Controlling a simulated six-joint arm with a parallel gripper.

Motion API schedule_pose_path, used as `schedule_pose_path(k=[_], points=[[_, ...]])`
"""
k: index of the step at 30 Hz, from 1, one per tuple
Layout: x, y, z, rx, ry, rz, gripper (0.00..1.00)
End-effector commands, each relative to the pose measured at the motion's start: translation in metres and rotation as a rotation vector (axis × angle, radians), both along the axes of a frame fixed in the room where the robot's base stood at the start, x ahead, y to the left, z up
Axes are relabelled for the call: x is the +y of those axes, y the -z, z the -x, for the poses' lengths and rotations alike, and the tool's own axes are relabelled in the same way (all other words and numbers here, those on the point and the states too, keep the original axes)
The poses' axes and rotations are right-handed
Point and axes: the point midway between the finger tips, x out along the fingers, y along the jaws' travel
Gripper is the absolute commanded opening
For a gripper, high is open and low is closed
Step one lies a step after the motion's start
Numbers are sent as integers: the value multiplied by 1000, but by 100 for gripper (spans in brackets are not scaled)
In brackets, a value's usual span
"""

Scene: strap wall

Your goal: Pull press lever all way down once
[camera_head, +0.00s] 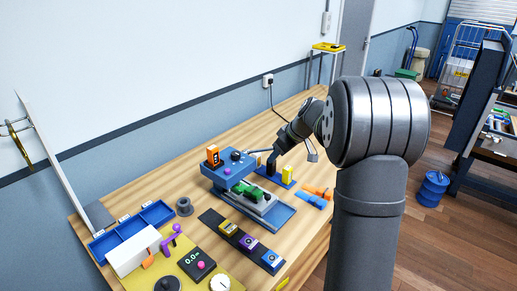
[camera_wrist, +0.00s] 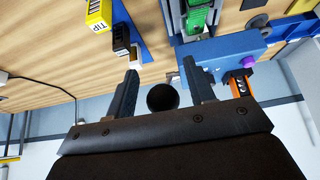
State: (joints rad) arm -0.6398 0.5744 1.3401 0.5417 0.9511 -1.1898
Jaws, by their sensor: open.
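The blue press (camera_head: 222,172) stands on the wooden bench, and its body also shows in the wrist view (camera_wrist: 228,47). Its lever (camera_head: 262,150) runs as a thin bar from the press toward my gripper (camera_head: 290,153). In the wrist view a round black knob (camera_wrist: 163,97), which looks like the lever's end, sits between the two fingers of my gripper (camera_wrist: 160,68). The jaws are open, with a gap on both sides of the knob. A green piece (camera_head: 245,191) lies in the press. My gripper hides part of the lever in the head view.
A blue holder with a yellow block (camera_head: 287,174) stands close beyond the press; the block reads TIP in the wrist view (camera_wrist: 98,13). An orange box (camera_head: 213,155) is on the press. A strip of switches (camera_head: 240,238) and blue bins (camera_head: 130,230) lie nearer.

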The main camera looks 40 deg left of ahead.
Motion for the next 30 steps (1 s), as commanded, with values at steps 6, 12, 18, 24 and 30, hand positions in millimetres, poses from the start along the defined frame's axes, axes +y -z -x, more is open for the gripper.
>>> schedule_pose_path(k=[6,12,18,24,30], points=[[-5,-9,-1,-2,1,-1,49],[-16,-26,-1,-3,2,-1,49],[-26,-43,-1,-2,1,-1,49],[-35,-57,-1,-2,1,-1,49],[-37,-60,0,0,0,0,49]])
